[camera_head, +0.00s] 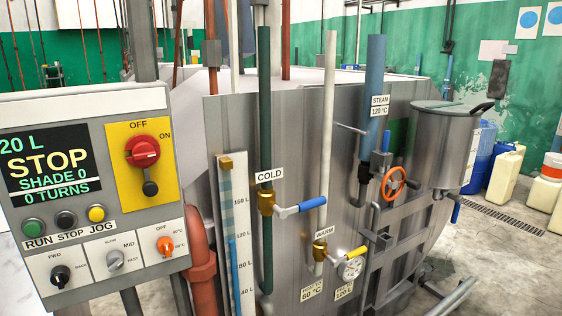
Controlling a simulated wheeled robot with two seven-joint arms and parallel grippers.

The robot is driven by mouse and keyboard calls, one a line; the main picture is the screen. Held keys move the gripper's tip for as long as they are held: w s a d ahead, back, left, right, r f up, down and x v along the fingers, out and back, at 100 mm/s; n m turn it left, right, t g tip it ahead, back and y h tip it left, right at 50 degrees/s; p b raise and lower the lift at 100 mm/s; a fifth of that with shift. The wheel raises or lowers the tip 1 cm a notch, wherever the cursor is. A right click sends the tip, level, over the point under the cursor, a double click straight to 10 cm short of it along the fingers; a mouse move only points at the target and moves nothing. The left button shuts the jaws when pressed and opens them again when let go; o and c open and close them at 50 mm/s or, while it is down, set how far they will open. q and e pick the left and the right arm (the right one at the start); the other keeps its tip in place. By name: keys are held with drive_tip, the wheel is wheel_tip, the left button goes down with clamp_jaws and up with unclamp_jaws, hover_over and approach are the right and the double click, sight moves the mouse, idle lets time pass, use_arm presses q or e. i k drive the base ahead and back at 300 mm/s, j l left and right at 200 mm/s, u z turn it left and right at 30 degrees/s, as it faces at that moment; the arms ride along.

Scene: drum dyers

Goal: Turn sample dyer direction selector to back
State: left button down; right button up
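The direction selector (60,276) is a black knob at the lower left of the grey control panel (130,103). A FWD label is at its upper left, and a small, hard-to-read label is at its right. The knob seems turned toward the FWD side, but its pointer is too small to be sure. The panel's display (50,165) reads 20 L, STOP, SHADE 0 and 0 TURNS. Neither of my grippers shows in the head view, and nothing touches the selector.
Beside the selector are a SLOW/MID/FAST switch (114,260) and an orange knob (164,245). Above are RUN, STOP and JOG buttons (66,219) and a red main switch (142,151). Valve pipes, an orange handwheel (393,183) and a steel bucket (442,145) stand right.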

sight(61, 275)
drive_tip(key=u, duration=1.3)
